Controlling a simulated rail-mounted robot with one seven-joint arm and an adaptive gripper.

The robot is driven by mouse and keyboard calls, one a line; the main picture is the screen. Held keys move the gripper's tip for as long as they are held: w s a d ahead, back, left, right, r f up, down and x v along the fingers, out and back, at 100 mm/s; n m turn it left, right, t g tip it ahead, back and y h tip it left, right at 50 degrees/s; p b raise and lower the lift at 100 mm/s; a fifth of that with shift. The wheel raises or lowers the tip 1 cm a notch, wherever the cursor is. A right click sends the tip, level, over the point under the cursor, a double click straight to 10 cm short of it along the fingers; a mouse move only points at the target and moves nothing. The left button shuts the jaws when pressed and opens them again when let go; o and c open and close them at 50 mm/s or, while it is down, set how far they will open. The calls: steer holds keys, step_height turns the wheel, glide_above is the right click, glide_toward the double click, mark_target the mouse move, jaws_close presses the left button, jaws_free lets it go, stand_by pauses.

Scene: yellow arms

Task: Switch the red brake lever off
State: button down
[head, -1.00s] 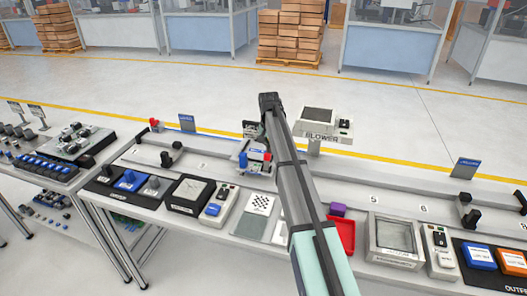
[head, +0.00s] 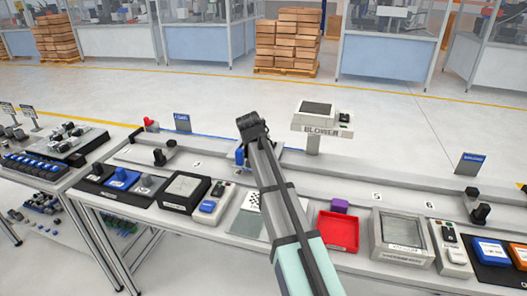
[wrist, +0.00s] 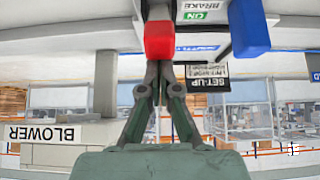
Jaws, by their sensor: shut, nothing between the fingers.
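The red brake lever (wrist: 159,39) has a red handle that hangs at the top centre of the upside-down wrist view, beside a green ON and BRAKE label (wrist: 194,11). My gripper (wrist: 160,68) is shut and empty. Its fingertips lie right at the handle's end in the picture; I cannot tell whether they touch it. A blue handle (wrist: 249,28) hangs to the right of the red one. In the head view my arm hides the red lever, and only part of the blue one (head: 239,157) shows.
A SET-UP sign (wrist: 207,86) stands close to the fingers on the right. The BLOWER unit (head: 321,120) stands behind the bench, right of my arm. A red tray (head: 338,233) and a purple block (head: 340,206) lie on the bench to the right.

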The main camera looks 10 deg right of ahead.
steer(key=shift+s+f, duration=0.1)
steer(key=shift+s, duration=0.1)
stand_by(0.4)
steer(key=w+d+r, duration=0.2)
steer(key=w, duration=0.2)
steer(key=s+f+b+v, duration=0.1)
steer(key=v, duration=0.9)
steer(key=shift+a+r, duration=0.15)
steer(key=shift+a, duration=0.1)
